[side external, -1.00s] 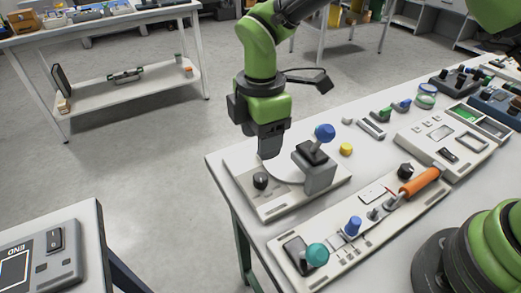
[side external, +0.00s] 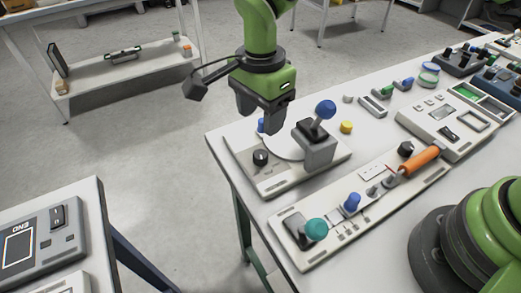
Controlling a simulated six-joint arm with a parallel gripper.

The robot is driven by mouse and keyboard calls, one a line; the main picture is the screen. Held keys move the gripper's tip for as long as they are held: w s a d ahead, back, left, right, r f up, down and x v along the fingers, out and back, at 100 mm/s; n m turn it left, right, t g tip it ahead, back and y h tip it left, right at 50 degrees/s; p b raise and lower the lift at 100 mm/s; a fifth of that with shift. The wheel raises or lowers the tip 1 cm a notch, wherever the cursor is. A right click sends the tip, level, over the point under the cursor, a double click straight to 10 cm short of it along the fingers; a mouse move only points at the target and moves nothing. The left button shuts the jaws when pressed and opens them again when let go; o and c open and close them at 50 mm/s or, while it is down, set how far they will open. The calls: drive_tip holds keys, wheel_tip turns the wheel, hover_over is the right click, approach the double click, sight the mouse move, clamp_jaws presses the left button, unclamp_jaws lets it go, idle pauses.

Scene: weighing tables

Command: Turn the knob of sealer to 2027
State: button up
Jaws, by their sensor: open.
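My gripper (side external: 258,118) points down over the back of a pale device (side external: 272,188) with a white round plate (side external: 284,147). Its two dark fingers are apart, with nothing seen held. A black knob (side external: 260,158) on this device lies below and in front of the fingers, apart from them. A dark block with a blue ball lever (side external: 325,109) stands to the right. A long pale panel (side external: 345,242) in front carries an orange handle (side external: 420,160) and another black knob (side external: 405,148). No label shows which device is the sealer, and 2027 is not readable.
The long panel also bears a teal knob (side external: 316,229) and a blue knob (side external: 352,202). A grey console (side external: 448,128) is at the right. Another table with an END-marked device (side external: 40,235) is at the lower left.

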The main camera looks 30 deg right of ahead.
sight(261, 154)
drive_tip(key=shift+f+m, duration=0.4)
drive_tip(key=shift+m, duration=0.7)
wheel_tip(261, 154, down, 9)
drive_tip(key=shift+f, duration=0.1)
